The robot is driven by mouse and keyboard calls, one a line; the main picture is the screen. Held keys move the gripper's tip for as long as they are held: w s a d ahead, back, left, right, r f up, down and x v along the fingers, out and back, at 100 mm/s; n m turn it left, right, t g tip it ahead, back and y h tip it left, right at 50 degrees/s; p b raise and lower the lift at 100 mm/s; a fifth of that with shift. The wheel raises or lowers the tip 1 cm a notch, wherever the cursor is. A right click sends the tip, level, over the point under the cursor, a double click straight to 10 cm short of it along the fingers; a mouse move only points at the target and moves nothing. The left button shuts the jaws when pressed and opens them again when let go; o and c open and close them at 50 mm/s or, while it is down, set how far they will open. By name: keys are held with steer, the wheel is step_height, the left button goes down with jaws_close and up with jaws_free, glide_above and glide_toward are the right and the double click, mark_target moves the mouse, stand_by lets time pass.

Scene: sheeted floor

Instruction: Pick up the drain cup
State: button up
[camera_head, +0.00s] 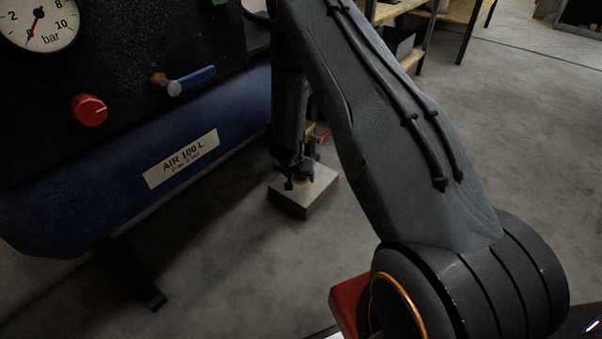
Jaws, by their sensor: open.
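My gripper (298,181) points down at a pale, low block (318,197) on the floor, beside the blue air tank. Its fingers look small and dark, and they are open just over the block's top. A small yellowish bit shows between or just behind the fingertips; it may be the drain cup, but it is too small and covered to tell. I cannot tell whether the fingers touch it. My arm hides much of the area behind and right of the gripper.
The blue tank (90,210) marked AIR 100 L fills the left, with a dark panel, gauge (38,20), red knob (89,110) and blue-handled valve (190,80) above. A tank foot (155,299) stands on the floor.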

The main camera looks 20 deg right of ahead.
steer(key=w+d, duration=0.1)
steer(key=w+d+b, duration=0.1)
steer(key=shift+w+f, duration=0.2)
steer(key=shift+w, duration=0.15)
steer(key=shift+f+b, duration=0.4)
steer(key=shift+b, duration=0.25)
steer(key=c, duration=1.2)
steer(key=shift+r+p, duration=0.3)
steer(key=shift+p, duration=0.25)
